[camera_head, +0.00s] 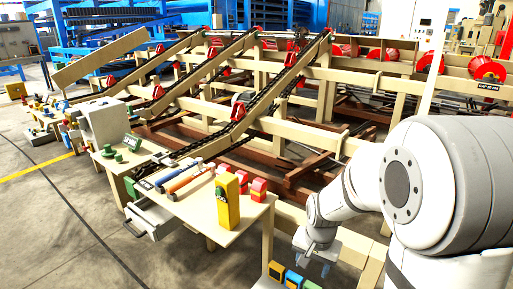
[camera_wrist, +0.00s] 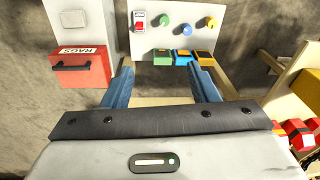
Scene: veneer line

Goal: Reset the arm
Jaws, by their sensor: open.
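My arm (camera_head: 430,180) reaches in from the right of the head view. My gripper (camera_head: 318,258) hangs low in front of it, pointing down, to the right of the workbench. In the wrist view my gripper (camera_wrist: 163,75) shows two blue fingers spread wide apart with nothing held between them. Beyond the fingertips is a pale panel (camera_wrist: 228,42) with a red switch (camera_wrist: 140,22) and several coloured knobs. Small green, blue and orange boxes (camera_wrist: 183,57) sit at its lower edge, ahead of the fingers. They also show in the head view (camera_head: 293,278), just below left of my gripper.
A red box marked RAGS (camera_wrist: 80,68) is left of the fingers. The workbench (camera_head: 200,208) carries tools, a yellow device (camera_head: 227,202) and red blocks (camera_head: 258,190); its drawer (camera_head: 150,220) stands open. A chain conveyor (camera_head: 250,95) fills the background. Floor at the lower left is clear.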

